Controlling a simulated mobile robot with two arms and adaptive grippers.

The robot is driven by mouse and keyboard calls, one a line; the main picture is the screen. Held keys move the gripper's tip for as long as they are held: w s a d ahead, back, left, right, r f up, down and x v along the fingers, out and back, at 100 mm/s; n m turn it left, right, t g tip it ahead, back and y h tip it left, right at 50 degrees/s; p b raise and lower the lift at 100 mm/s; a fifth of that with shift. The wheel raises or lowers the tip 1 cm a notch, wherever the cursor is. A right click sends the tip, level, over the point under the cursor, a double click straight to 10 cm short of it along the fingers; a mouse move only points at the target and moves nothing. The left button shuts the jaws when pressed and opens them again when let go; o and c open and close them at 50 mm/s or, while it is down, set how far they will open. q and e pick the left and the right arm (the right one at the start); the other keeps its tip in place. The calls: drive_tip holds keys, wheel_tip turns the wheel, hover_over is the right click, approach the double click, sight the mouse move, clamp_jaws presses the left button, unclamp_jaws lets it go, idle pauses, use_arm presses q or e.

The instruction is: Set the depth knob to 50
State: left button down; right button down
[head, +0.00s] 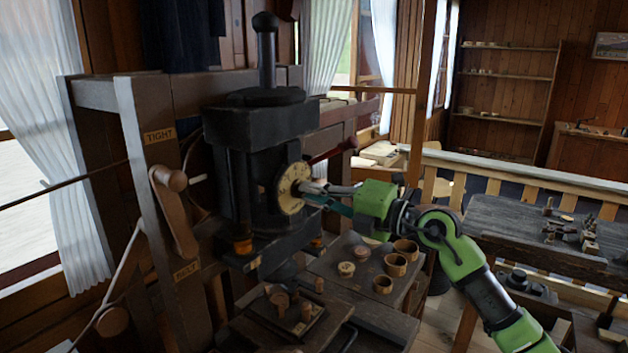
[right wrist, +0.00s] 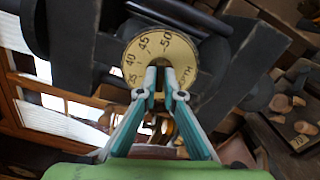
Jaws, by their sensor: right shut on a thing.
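The depth knob's dial (head: 291,187) is a round, cream-coloured plate on the side of the dark machine. In the right wrist view its face (right wrist: 184,50) carries dark numbers, among them 40, 45 and 50. The 50 stands near the top of that picture, with 45 and 40 to its left. No pointer for the reading can be made out. My right gripper (head: 312,191) reaches the dial from the right and is shut on the knob at its middle. Its teal fingers (right wrist: 160,84) hide most of the knob and the dial's lower part. My left gripper is not in view.
A lever (head: 175,212) stands on the post at left, between labels TIGHT (head: 159,136) and BELT (head: 187,270). A dark red handle (head: 332,150) rises just behind the dial. Several wooden cups (head: 396,264) stand on the bench below my right arm.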

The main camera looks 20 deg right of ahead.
drive_tip(key=shift+m+p, duration=0.7)
drive_tip(key=shift+f, duration=0.1)
drive_tip(key=c, duration=2.2)
unclamp_jaws()
drive_tip(key=v, duration=1.2)
